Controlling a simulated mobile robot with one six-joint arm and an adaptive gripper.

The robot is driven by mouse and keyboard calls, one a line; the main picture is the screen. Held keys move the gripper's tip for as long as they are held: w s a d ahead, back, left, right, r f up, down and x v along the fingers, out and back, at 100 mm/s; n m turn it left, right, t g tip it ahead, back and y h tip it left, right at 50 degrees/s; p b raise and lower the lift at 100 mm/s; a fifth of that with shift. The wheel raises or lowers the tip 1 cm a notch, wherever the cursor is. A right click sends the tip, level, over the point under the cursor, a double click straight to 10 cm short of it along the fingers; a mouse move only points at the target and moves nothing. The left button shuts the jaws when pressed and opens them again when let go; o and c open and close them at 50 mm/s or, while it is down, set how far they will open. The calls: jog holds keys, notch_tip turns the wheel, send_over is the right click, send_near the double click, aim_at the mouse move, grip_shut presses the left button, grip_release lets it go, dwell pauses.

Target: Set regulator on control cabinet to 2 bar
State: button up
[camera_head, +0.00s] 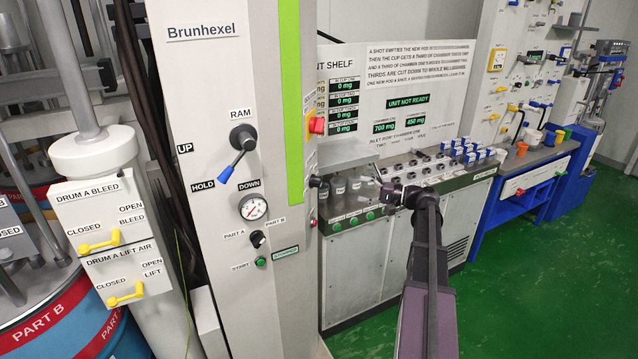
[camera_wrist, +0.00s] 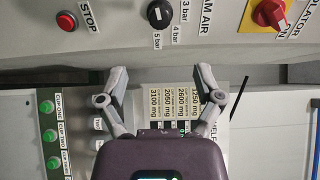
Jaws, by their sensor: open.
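The control cabinet (camera_head: 222,80) is the tall pale column marked Brunhexel in the head view. Its side face fills the top of the wrist view. There the black regulator knob (camera_wrist: 160,13), labelled RAM AIR, sits at the top edge, partly cut off. Marks for 3, 4 and 5 bar show beside it; a 2 bar mark is out of frame. A small white mark shows on the knob, but its setting is unclear. My gripper (camera_wrist: 161,75) is open and empty, below the knob in the picture and apart from it. My gripper also shows in the head view (camera_head: 376,187).
A red stop button (camera_wrist: 66,21) and a red-on-yellow isolator switch (camera_wrist: 268,13) flank the knob. Behind my gripper stands a bench with green buttons (camera_wrist: 48,107) and a label panel (camera_wrist: 175,108). The green floor (camera_head: 540,270) at right is clear.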

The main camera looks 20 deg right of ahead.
aim_at(322, 182)
jog(key=shift+w+a, duration=0.1)
jog(key=shift+x, duration=6.8)
jog(key=c, duration=1.1)
